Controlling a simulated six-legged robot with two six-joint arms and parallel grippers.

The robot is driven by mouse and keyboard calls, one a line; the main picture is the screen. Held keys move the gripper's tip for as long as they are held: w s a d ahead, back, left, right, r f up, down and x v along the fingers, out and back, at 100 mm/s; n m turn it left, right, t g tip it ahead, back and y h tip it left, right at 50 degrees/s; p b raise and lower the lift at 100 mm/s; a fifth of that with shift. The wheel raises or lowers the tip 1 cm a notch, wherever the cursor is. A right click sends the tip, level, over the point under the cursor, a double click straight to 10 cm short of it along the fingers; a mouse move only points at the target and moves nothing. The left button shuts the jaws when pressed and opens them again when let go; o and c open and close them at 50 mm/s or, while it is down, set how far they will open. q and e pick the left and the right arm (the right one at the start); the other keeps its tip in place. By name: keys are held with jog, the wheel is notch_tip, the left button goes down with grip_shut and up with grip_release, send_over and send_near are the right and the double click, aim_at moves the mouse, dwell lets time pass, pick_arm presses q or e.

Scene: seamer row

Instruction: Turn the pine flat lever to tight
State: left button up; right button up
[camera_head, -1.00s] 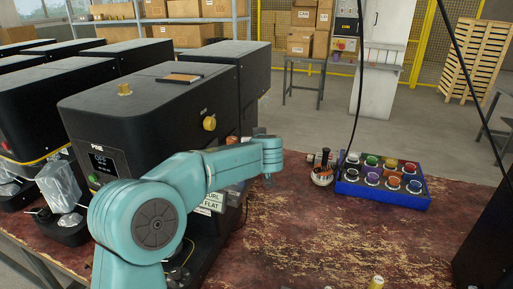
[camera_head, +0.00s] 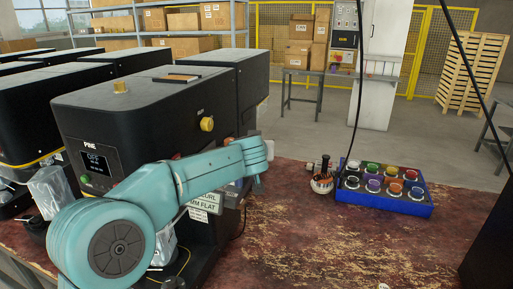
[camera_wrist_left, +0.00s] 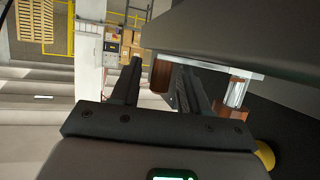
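The pine seamer (camera_head: 125,125) is a black machine at left centre in the head view, with PINE on its face and a lit display. A sign (camera_head: 205,203) reading in part "FLAT" hangs low on it, partly behind my left arm. My left gripper (camera_wrist_left: 158,68) shows in the wrist view with its two dark fingers apart, under the machine's overhang. A brown, handle-like piece (camera_wrist_left: 160,77) shows between the fingers; contact is unclear. A silver cylinder (camera_wrist_left: 236,92) with a brown part is to the right. I cannot tell which is the flat lever. My right gripper is out of view.
A blue tray (camera_head: 385,203) of several coloured jars stands on the worn red table (camera_head: 310,250), beside a small pot of tools (camera_head: 322,182). A yellow knob (camera_head: 207,124) sticks out of the seamer. More black machines stand at left. The table's middle is clear.

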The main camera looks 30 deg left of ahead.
pick_arm(q)
jog(key=b+v, duration=0.4)
jog(key=v, duration=1.2)
jog(key=shift+b, duration=0.4)
jog(key=shift+s+d, duration=0.1)
jog(key=shift+c, duration=0.2)
